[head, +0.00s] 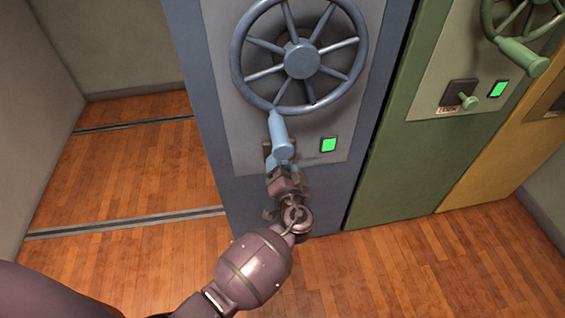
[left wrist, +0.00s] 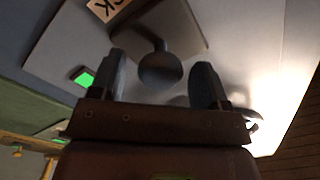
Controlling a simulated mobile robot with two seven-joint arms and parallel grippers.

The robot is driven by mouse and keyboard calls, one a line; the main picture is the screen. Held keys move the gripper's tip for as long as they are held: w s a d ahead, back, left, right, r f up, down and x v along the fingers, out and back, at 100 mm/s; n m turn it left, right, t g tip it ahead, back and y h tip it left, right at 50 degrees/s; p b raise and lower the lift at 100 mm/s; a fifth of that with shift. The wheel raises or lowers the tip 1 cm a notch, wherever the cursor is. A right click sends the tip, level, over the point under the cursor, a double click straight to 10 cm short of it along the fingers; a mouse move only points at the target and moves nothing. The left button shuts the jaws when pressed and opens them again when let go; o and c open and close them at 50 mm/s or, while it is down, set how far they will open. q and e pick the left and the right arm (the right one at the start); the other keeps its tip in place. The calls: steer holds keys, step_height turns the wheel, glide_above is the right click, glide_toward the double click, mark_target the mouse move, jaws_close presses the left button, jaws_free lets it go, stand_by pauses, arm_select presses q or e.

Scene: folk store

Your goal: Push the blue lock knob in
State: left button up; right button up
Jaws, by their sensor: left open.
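The blue lock knob (left wrist: 160,71) shows in the left wrist view as a dark round ball on a short stem. It sticks out from a dark square plate (left wrist: 185,32) with a partly cut-off label. My left gripper (left wrist: 163,84) is open, with one finger on each side of the knob and visible gaps to both. In the head view my left gripper (head: 281,168) is below the blue wheel's handle (head: 281,136), in front of the blue panel. There the handle and gripper mostly hide the knob. My right gripper is in neither view.
The blue spoked wheel (head: 302,59) is above my gripper, its handle hanging close. A lit green indicator (head: 328,145) is just right. A green unit (head: 412,140) with its own knob (head: 468,101) and a yellow unit (head: 505,155) stand farther right. Wooden floor at left is clear.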

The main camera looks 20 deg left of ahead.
arm_select(q)
steer(key=v, duration=0.9)
steer(key=shift+d, duration=0.15)
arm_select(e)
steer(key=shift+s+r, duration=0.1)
arm_select(q)
steer(key=shift+s, duration=0.15)
